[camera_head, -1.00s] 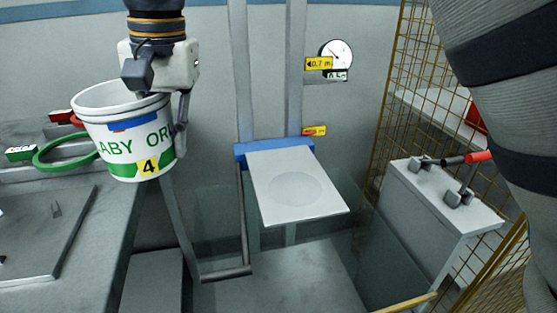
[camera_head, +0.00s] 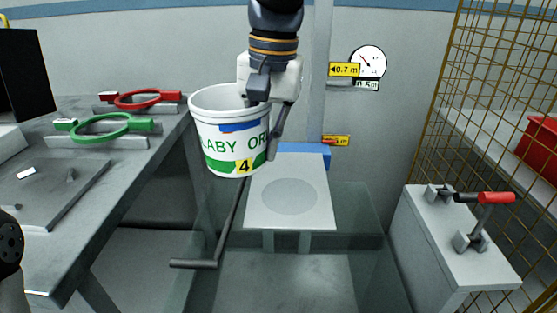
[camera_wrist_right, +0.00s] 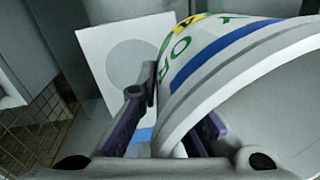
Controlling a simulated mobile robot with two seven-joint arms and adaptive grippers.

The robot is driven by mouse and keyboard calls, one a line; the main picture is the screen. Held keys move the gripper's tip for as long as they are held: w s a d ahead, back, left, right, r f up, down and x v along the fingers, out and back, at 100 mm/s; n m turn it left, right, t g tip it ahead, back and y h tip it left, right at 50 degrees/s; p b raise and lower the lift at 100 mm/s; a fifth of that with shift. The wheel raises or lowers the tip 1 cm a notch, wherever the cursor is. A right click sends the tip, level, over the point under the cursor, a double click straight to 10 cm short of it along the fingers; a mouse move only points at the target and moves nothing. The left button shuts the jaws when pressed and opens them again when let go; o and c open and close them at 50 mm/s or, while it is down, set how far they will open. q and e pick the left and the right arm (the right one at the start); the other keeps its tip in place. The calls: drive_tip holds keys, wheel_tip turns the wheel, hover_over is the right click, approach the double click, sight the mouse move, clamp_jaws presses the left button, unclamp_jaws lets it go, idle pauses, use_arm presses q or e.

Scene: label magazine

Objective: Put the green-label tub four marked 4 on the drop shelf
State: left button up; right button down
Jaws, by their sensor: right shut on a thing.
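The white tub (camera_head: 222,138) has a green label band and a yellow tag marked 4. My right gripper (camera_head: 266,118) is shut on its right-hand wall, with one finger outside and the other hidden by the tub. The tub hangs nearly upright, its mouth facing up. The drop shelf (camera_head: 262,208) is a pale plate with a grey round mark. In the head view the tub overlaps its upper left corner and appears above it. The wrist view shows the tub (camera_wrist_right: 215,72) between the fingers (camera_wrist_right: 172,112), with the shelf (camera_wrist_right: 98,52) behind. My left gripper is not in view.
A grey bench (camera_head: 120,185) at left carries a green ring (camera_head: 112,128) and a red ring (camera_head: 140,98) on holders. A grey box (camera_head: 450,230) with a red-handled clamp stands at right, beside a yellow mesh fence (camera_head: 490,100). A crank bar (camera_head: 195,263) hangs left of the shelf.

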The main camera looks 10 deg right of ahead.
sight(312, 198)
drive_tip(key=d+f, duration=0.3)
drive_tip(key=w+d+f, duration=0.1)
drive_tip(key=d+f, duration=0.2)
drive_tip(key=f, duration=0.1)
drive_tip(key=w+d+f, duration=0.1)
drive_tip(key=d+f, duration=0.3)
drive_tip(key=shift+w, duration=0.1)
drive_tip(key=shift+f, duration=0.15)
drive_tip(key=shift+f, duration=0.1)
drive_tip(key=c, duration=2.1)
unclamp_jaws()
drive_tip(key=o, duration=0.3)
